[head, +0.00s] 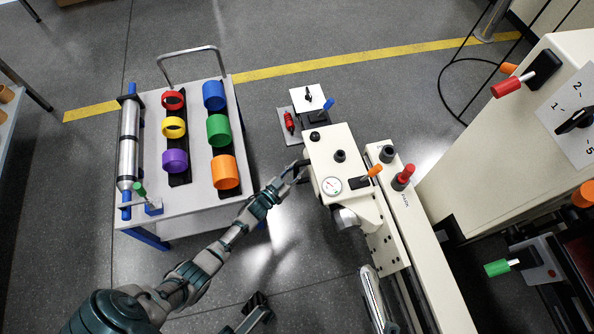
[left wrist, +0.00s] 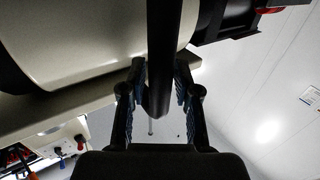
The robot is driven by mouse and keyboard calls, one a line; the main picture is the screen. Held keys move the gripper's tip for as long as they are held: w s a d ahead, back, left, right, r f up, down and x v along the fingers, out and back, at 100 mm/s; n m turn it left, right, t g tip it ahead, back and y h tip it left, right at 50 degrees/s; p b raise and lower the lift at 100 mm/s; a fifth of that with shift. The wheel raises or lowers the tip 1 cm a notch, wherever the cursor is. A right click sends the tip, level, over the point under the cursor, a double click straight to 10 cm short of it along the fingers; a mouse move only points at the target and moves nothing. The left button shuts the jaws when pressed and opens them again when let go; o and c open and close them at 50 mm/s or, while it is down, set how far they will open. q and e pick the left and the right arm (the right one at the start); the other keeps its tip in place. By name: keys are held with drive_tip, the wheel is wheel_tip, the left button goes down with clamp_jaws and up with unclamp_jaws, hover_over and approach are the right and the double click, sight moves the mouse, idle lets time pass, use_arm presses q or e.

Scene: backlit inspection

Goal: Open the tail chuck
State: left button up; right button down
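The cream tail unit (head: 328,145) stands right of centre in the head view, with a round gauge (head: 331,185), black knobs and an orange-tipped lever (head: 372,172) on it. My left gripper (head: 297,168) is at its left side. In the left wrist view a dark bar (left wrist: 163,45) runs down from the cream housing (left wrist: 90,40), between the two fingers of my left gripper (left wrist: 160,75). The fingertips are very close to the bar; whether they press on it is unclear. The chuck's jaws are not clearly visible. A dark part at the bottom (head: 252,315) looks like my right gripper, cut off by the edge.
A cart (head: 190,207) with coloured rings and a steel cylinder (head: 129,145) stands left. Behind the tail unit are a selector panel (head: 300,92), a red lever (head: 289,122) and a blue lever (head: 328,104). A large cream cabinet (head: 470,150) is at right.

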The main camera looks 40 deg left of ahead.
use_arm(q)
drive_tip(key=shift+o, duration=0.4)
drive_tip(key=shift+s+f, duration=0.1)
drive_tip(key=shift+f, duration=0.05)
drive_tip(key=shift+s, duration=0.35)
drive_tip(key=s+a, duration=0.1)
drive_tip(key=s, duration=1)
drive_tip(key=shift+s, duration=0.1)
